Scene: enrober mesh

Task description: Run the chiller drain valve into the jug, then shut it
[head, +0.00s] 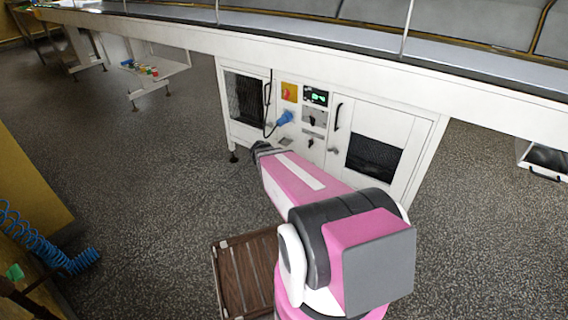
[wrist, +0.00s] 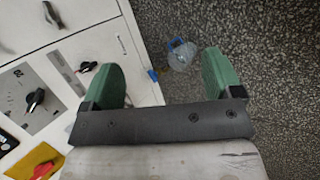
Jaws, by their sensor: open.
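The chiller is a white cabinet (head: 405,175) under the long machine, with mesh doors and a control panel. In the wrist view its white front (wrist: 70,25) fills the left side. A small black handle with a red spot (wrist: 88,67) sits on it left of my left finger; I cannot tell whether this is the drain valve. A clear jug with a blue handle (wrist: 180,54) stands on the floor beyond my fingers; it is not visible in the head view. My gripper (wrist: 163,70) is open and empty, its green fingers wide apart, close to the cabinet front.
The panel has a yellow-and-red switch (head: 289,92), a green display (head: 316,97), black knobs and a blue plug (head: 285,118) with a black cable. A brown slatted platform (head: 245,275) lies beside my base. A blue coiled hose (head: 50,250) is at left.

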